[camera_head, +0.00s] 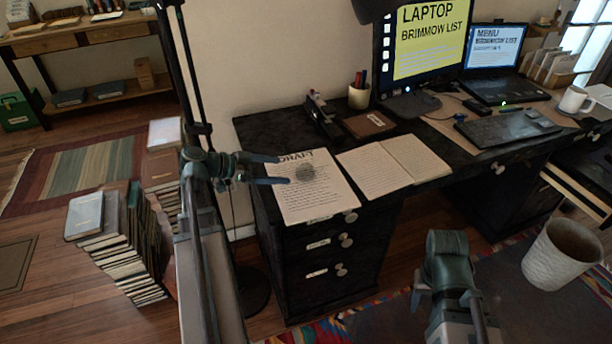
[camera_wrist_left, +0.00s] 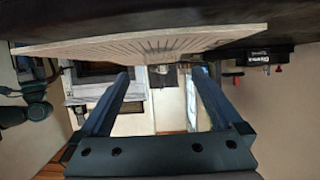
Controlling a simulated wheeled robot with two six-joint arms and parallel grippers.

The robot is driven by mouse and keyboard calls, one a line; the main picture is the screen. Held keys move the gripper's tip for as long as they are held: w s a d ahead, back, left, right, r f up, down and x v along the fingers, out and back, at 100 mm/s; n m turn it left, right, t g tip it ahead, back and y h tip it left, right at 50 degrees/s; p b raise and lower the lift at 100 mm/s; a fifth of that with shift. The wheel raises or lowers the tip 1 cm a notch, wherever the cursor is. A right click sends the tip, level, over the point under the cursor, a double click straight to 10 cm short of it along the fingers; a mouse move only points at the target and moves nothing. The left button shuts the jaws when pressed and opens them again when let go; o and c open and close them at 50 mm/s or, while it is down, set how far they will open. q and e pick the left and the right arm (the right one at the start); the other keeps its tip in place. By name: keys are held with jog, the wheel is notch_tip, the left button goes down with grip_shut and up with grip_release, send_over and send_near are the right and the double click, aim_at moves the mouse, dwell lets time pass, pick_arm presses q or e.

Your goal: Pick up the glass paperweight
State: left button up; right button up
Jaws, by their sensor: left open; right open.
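The glass paperweight (camera_head: 305,173) is a small, round, greyish clear piece lying on the page headed DRAFT (camera_head: 318,203), at the left end of the black desk. My left gripper (camera_head: 281,170) is open and comes in from the left, its fingertips just short of the paperweight in the head view. The gap between them is hard to judge. In the left wrist view, my open left fingers (camera_wrist_left: 163,95) have nothing held between them, and I cannot make out the paperweight there. My right gripper (camera_head: 446,252) is at the bottom, in front of the desk, and its fingertips are unclear.
An open notebook (camera_head: 393,165) lies right of the page, with a brown book (camera_head: 369,124), a stapler-like black object (camera_head: 322,116) and a pen cup (camera_head: 359,95) behind. A monitor (camera_head: 425,45) and laptop (camera_head: 495,65) stand farther right. Book stacks (camera_head: 120,240) stand on the floor at left.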

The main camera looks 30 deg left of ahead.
aim_at(299, 170)
pick_arm(q)
jog(key=shift+r+b+x, duration=0.15)
jog(key=shift+b+x, duration=0.4)
jog(key=shift+x, duration=1.45)
jog(key=shift+r+b+x, duration=0.1)
jog(key=shift+b+x, duration=0.4)
jog(key=shift+x, duration=1.55)
grip_shut()
pick_arm(e)
notch_tip(299, 170, down, 3)
jog(key=shift+r, duration=0.2)
pick_arm(q)
jog(key=shift+r, duration=0.15)
pick_arm(e)
jog(key=shift+r, duration=0.1)
